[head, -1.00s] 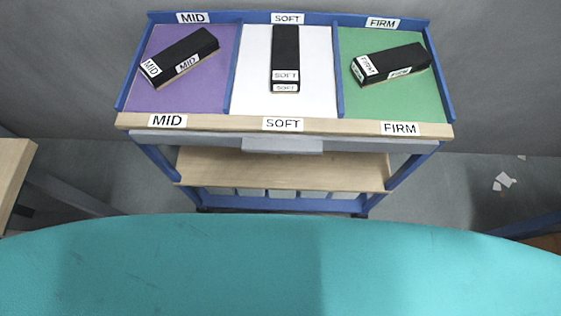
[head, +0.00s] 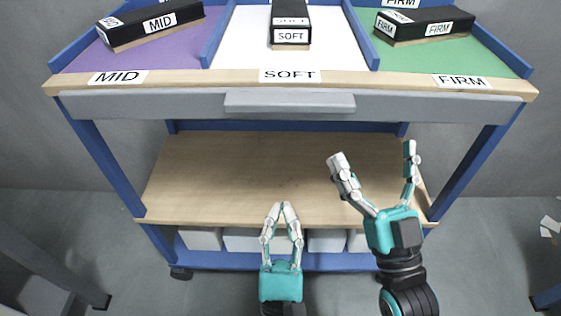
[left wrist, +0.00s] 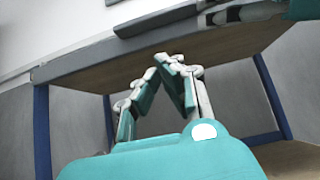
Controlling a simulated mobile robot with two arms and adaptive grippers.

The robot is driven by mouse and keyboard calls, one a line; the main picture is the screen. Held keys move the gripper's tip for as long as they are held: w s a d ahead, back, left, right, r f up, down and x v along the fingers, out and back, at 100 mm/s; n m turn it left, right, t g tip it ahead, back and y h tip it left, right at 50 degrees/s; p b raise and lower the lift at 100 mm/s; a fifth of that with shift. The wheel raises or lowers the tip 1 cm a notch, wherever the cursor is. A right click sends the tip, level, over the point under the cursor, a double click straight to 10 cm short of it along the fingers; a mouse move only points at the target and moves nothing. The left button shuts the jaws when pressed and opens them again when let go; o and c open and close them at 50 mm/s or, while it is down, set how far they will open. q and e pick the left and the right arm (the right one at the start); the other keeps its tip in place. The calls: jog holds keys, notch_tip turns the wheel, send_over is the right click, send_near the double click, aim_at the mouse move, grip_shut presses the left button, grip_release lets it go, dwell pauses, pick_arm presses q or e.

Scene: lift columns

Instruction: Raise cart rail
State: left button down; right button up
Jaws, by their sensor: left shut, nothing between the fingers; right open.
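The cart's front rail (head: 170,104) is a long grey bar under the wooden top edge, with a raised grey grip (head: 290,102) at its middle. The grip also shows at the top of the left wrist view (left wrist: 155,20). My left gripper (head: 281,206) is shut and empty, in front of the cart and below the grip in the picture; its fingertips meet in the left wrist view (left wrist: 166,62). My right gripper (head: 374,156) is open and empty, fingers spread, right of the left one. Both appear apart from the rail.
The cart top has purple, white and green bays labelled MID, SOFT and FIRM. A black block (head: 150,25) lies in MID, another (head: 290,22) in SOFT and a third (head: 425,24) in FIRM. A wooden shelf (head: 230,165) and blue legs (head: 95,150) are below. Pale bins sit underneath.

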aim_at(283, 102)
pick_arm(q)
jog(key=s+r+p+x, duration=0.1)
jog(key=s+r+x, duration=0.1)
jog(key=x, duration=1.1)
pick_arm(e)
jog(key=shift+w+f+g+h, duration=0.15)
jog(key=shift+w+f+g, duration=0.25)
jog(key=shift+f, duration=0.2)
jog(key=shift+w+f+g+h, duration=0.2)
jog(key=shift+w+f+g, duration=0.1)
jog(key=shift+f+g, duration=0.3)
jog(key=shift+w+f+g+h, duration=0.15)
jog(key=shift+w+f+g, duration=0.25)
jog(key=shift+f, duration=0.25)
pick_arm(q)
jog(key=shift+s+r, duration=0.1)
